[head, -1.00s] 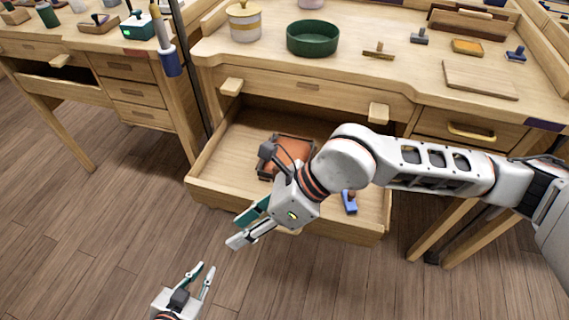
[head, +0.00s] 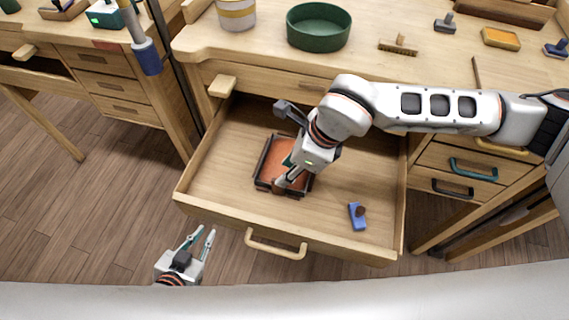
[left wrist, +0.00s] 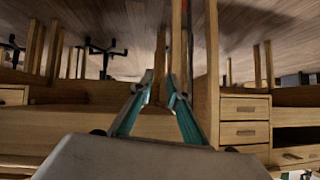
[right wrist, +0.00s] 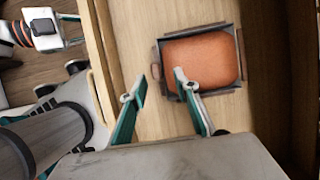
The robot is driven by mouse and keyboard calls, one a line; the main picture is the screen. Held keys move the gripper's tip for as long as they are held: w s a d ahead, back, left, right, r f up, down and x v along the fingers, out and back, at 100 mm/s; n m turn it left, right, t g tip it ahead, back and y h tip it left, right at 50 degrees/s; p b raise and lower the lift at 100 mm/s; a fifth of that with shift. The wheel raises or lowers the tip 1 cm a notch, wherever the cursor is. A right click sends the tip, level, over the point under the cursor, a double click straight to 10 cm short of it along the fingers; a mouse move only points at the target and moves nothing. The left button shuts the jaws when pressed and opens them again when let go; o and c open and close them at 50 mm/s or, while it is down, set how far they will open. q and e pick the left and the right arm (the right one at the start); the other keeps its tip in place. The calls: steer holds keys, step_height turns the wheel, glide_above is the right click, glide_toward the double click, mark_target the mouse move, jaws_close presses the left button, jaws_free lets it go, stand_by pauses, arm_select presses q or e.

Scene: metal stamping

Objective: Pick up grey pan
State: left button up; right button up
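The grey pan (head: 262,178) is a shallow dark rectangular tray with an orange inside, lying in the open drawer. In the right wrist view the pan (right wrist: 240,60) shows its dark rim around the orange surface (right wrist: 208,58). My right gripper (right wrist: 160,82) is open, with one finger outside the pan's left wall and the other overlapping its lower left corner. I cannot tell whether it touches. In the head view the right gripper (head: 284,183) partly hides the pan. My left gripper (head: 202,236) is open and empty, in front of the drawer at lower left.
The drawer (head: 225,205) has raised walls and a front handle (head: 277,246). The workbench above holds a green bowl (head: 318,28), a brush (head: 398,46) and other items. Much of the drawer floor is bare.

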mark_target(278, 194)
steer(key=x, duration=0.6)
steer(key=shift+s+a+f+b, duration=0.15)
steer(key=shift+s+f+b, duration=0.05)
steer(key=shift+s+b, duration=0.2)
steer(key=shift+r, duration=0.15)
jaws_close()
